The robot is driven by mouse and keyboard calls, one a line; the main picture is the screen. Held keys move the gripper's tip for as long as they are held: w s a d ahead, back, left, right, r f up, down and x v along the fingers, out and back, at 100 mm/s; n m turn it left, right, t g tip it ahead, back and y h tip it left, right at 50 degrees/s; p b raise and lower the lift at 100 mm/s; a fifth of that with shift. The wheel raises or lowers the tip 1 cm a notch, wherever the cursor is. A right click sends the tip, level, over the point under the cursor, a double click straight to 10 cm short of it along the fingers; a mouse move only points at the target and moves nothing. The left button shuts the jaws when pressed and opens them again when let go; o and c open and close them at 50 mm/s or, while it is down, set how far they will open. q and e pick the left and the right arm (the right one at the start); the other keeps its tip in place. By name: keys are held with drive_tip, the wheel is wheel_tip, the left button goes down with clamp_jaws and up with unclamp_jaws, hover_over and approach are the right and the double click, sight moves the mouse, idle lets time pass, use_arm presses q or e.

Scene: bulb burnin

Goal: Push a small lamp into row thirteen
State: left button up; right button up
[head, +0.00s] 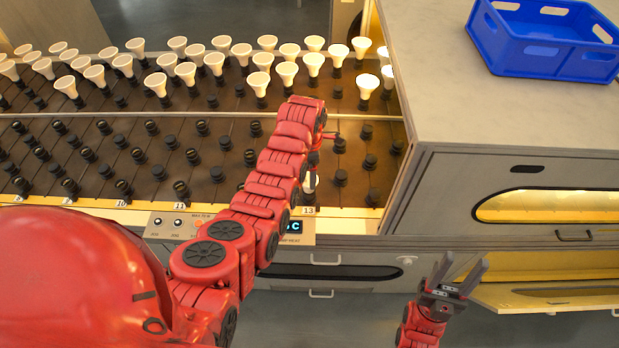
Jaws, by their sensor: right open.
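The rack (150,210) has slanted rows of black sockets, with number tags along its front edge. The tag 13 (308,211) is near its right end. A small white lamp (310,182) shows just above that tag, partly covered by my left arm. My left gripper (314,162) points down at the lamp from the end of the red arm. Its fingers are mostly hidden, so I cannot tell whether it grips the lamp or whether the lamp sits in a socket. My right gripper (464,264) is open and empty in front of the cabinet, apart from the rack.
Several larger white lamps (260,80) stand in the rack's back part. Black sockets (340,178) right of my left gripper look empty. A grey cabinet (430,180) borders the rack on the right, with a blue crate (545,40) on top. An open flap (550,295) is at lower right.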

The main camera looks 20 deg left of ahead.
use_arm(q)
wheel_tip(320, 180, up, 3)
drive_tip(key=shift+w+r+b, duration=0.1)
drive_tip(key=shift+r+b, duration=0.05)
drive_tip(key=shift+b, duration=0.5)
wheel_tip(320, 180, up, 9)
drive_tip(key=p, duration=0.7)
drive_tip(key=shift+r, duration=0.15)
